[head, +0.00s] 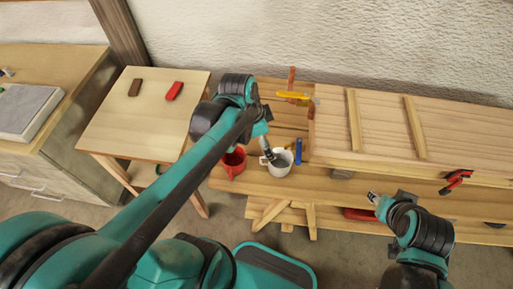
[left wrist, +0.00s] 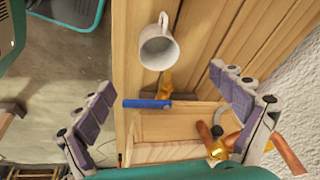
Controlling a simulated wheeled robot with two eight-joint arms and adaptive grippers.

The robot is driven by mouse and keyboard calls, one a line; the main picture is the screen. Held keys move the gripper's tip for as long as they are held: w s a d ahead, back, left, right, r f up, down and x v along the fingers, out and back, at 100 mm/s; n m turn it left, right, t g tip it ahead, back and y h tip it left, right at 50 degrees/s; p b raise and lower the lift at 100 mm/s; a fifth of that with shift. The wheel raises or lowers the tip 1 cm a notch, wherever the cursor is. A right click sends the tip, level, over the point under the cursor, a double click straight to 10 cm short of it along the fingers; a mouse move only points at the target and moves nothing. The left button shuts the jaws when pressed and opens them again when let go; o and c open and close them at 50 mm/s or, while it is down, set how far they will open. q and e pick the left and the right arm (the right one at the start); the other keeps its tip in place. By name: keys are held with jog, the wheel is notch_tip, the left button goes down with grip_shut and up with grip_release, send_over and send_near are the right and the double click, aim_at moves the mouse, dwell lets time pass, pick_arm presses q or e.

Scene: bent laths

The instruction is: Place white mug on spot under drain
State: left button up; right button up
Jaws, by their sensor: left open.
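The white mug (head: 283,168) stands upright on the wooden bench, just right of the red mug (head: 232,165). My left gripper (head: 270,156) is over the white mug in the head view and partly covers it. In the left wrist view the white mug (left wrist: 157,50) shows its open mouth, handle pointing up the picture. The fingers of my left gripper (left wrist: 160,82) are spread wide, with nothing held between them. My right gripper (head: 373,198) is off to the right, beside the bench's front edge; its jaws are too small to read. I cannot make out a drain or marked spot.
A blue clamp (head: 298,151) stands right next to the white mug and also shows in the left wrist view (left wrist: 147,103). An orange-yellow tool (head: 293,95) lies behind. A large slatted wooden panel (head: 385,130) fills the bench's right. A small table (head: 150,130) stands left.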

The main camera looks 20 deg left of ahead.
pick_arm(q)
jog(key=s+r+n+t+y, duration=0.2)
jog(key=s+n+t, duration=0.2)
jog(key=n, duration=0.6)
jog(key=shift+s+a, duration=0.3)
jog(key=shift+s, duration=0.6)
jog(key=shift+c, duration=0.2)
